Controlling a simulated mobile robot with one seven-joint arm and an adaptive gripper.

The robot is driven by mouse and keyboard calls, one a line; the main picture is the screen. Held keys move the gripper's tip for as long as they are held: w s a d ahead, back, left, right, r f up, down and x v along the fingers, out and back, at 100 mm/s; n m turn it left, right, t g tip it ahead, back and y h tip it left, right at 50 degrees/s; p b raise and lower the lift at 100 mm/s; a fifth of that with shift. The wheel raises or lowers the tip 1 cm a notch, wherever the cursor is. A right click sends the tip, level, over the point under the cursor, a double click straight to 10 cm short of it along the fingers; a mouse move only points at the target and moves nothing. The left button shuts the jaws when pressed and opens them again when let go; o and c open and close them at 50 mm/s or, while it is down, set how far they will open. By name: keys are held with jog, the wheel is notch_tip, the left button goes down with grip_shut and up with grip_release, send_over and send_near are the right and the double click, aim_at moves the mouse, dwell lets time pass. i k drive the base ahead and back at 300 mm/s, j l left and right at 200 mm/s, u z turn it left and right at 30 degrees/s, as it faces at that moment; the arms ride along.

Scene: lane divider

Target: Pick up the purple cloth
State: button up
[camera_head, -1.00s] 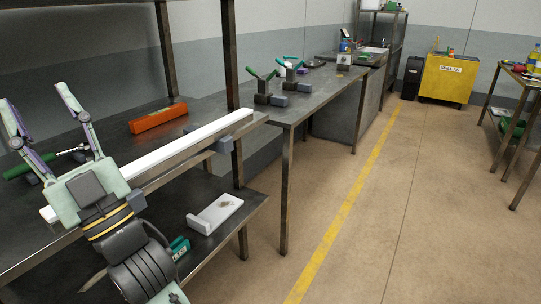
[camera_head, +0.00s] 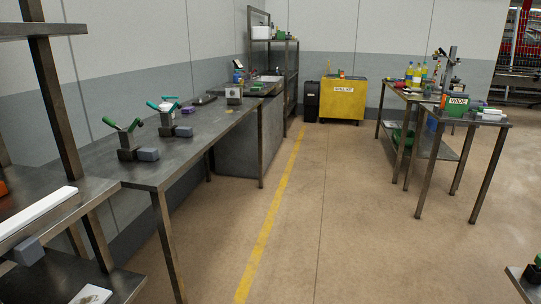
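A small purple item (camera_head: 187,109) lies on the long metal bench at the left, behind the clamp with the teal handle. It may be the purple cloth, but it is too small to tell. Another small purple patch (camera_head: 491,111) shows on the right-hand table beside a white item; I cannot tell what it is. My gripper and arm are out of view.
The long bench (camera_head: 225,112) carries clamps with green (camera_head: 128,140) and teal (camera_head: 167,118) handles. A yellow spill-kit bin (camera_head: 342,103) stands at the back. Tables (camera_head: 425,97) with bottles and boxes stand at the right. The floor (camera_head: 345,215) between, with its yellow line, is clear.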

aim_at(188, 110)
jog(key=i+z, duration=0.4)
jog(key=i, duration=1)
jog(key=i+u, duration=0.1)
jog(key=i, duration=0.35)
jog(key=i+l+u, duration=0.15)
jog(key=i, duration=0.3)
jog(key=i+l+u, duration=0.1)
jog(key=i, duration=0.35)
jog(key=i+l+u, duration=0.2)
jog(key=i+u, duration=0.3)
jog(key=i+l+u, duration=0.3)
jog(key=u, duration=0.15)
jog(key=i+l+u, duration=0.25)
jog(key=l+u, duration=0.25)
jog(key=i+l+u, duration=0.2)
jog(key=l+u, duration=0.3)
jog(key=i+l+u, duration=0.25)
jog(key=l, duration=0.3)
jog(key=i+l+u, duration=0.15)
jog(key=i+l, duration=0.1)
jog(key=i, duration=1.15)
